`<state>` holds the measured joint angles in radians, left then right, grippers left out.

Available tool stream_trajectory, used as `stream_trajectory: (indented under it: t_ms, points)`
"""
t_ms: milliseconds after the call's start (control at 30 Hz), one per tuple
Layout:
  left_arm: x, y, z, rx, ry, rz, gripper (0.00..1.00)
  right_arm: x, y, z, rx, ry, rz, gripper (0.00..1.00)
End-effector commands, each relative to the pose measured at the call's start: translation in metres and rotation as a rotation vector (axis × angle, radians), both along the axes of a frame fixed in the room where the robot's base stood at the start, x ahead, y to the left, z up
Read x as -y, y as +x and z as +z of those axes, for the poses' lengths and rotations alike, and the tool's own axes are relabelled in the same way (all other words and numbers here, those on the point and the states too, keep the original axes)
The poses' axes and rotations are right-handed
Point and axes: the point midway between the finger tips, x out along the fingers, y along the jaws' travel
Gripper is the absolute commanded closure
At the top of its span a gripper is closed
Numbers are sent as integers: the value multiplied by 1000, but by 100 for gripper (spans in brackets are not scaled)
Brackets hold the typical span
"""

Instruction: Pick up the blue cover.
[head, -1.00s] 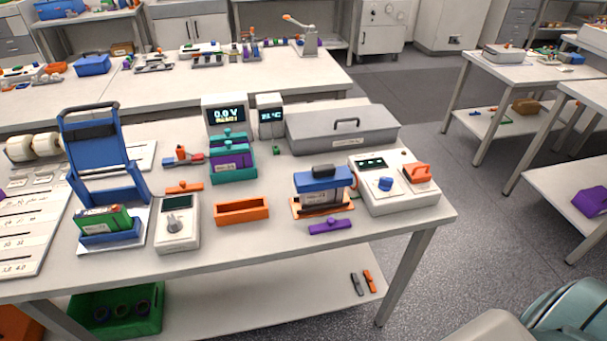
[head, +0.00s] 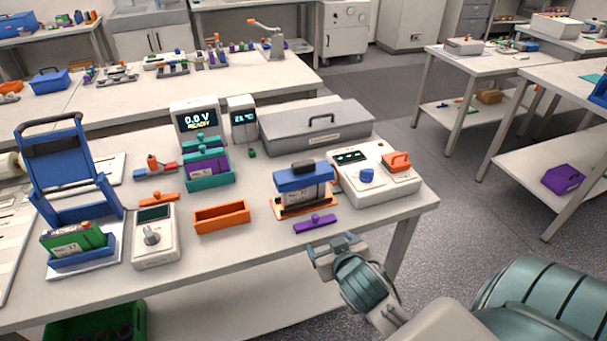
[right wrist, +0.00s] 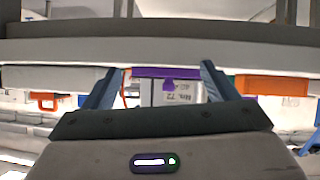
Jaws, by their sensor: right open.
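The blue cover (head: 303,178) has a black grip on top and sits on a pale labelled block (head: 304,196) over an orange base (head: 305,209), toward the right of the near bench. My right gripper (head: 332,246) is open and empty just off the bench's front edge, below and in front of the cover, apart from it. In the right wrist view its two fingers (right wrist: 156,85) stand wide apart with the labelled block (right wrist: 180,93) seen between them. I cannot make out the cover in that view. My left gripper is not in view.
A purple bar with a knob (head: 315,223) lies between the gripper and the orange base. A white device (head: 385,185) with a blue knob and orange handle stands right of the cover. An orange tray (head: 221,218) is to its left, and a grey case (head: 318,127) behind.

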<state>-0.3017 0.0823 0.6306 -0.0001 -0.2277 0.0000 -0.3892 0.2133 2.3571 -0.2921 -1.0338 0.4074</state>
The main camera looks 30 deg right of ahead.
Motion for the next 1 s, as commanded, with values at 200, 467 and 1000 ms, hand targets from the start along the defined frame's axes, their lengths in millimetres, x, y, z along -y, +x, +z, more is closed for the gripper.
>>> stream_trajectory:
  t_ms: [200,467,1000]
  points:
    - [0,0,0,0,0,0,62,9,42,52,266,-15,1,20]
    - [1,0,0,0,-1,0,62,9,75,104,514,-22,53,20]
    - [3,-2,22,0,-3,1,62,22,137,114,550,-20,65,20]
